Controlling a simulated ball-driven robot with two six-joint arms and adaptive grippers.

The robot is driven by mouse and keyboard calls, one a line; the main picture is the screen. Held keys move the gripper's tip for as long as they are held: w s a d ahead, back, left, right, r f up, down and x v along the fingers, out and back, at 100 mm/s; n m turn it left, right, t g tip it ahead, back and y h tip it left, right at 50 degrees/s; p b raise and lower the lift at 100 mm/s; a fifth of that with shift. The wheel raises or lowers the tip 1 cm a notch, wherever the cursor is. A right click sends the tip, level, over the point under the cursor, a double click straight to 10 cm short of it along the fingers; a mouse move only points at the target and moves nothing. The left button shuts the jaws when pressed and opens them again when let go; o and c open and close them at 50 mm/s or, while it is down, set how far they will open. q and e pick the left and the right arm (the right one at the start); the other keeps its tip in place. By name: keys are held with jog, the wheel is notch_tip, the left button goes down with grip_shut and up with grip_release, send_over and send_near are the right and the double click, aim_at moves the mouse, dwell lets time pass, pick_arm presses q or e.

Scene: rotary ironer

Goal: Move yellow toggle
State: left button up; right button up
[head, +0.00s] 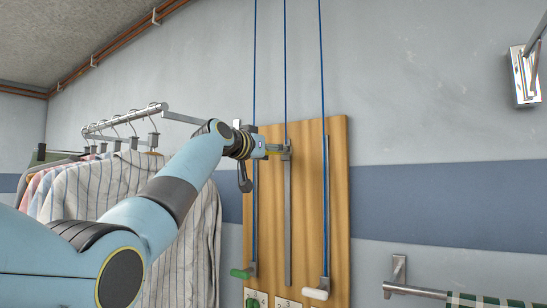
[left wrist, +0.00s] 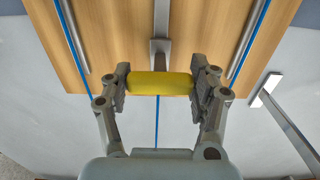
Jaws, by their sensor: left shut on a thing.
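The yellow toggle (left wrist: 158,83) is a short horizontal cylinder held between the fingers of my left gripper (left wrist: 160,86) in the left wrist view. It sits at the top of the middle metal rail (left wrist: 161,22) on the wooden board. In the head view my left gripper (head: 276,150) is at the upper part of the board (head: 305,230), and the toggle is mostly hidden by it. The green toggle (head: 242,272) and the white toggle (head: 316,293) are low on the left and right rails. My right gripper is not in view.
Blue cords (head: 285,60) run up the wall from the rails. A clothes rack (head: 150,112) with striped shirts (head: 110,190) stands left, behind my left arm. A wall bar (head: 415,291) with striped cloth is at the lower right. A metal wall fixture (head: 524,75) is at the upper right.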

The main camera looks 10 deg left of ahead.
pick_arm(q)
jog(key=shift+r, duration=0.5)
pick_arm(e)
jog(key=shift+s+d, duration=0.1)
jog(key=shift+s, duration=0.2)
pick_arm(q)
jog(key=o, duration=1.7)
jog(key=shift+f, duration=0.2)
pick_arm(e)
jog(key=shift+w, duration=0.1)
pick_arm(q)
jog(key=shift+f, duration=0.1)
jog(key=v, duration=1.2)
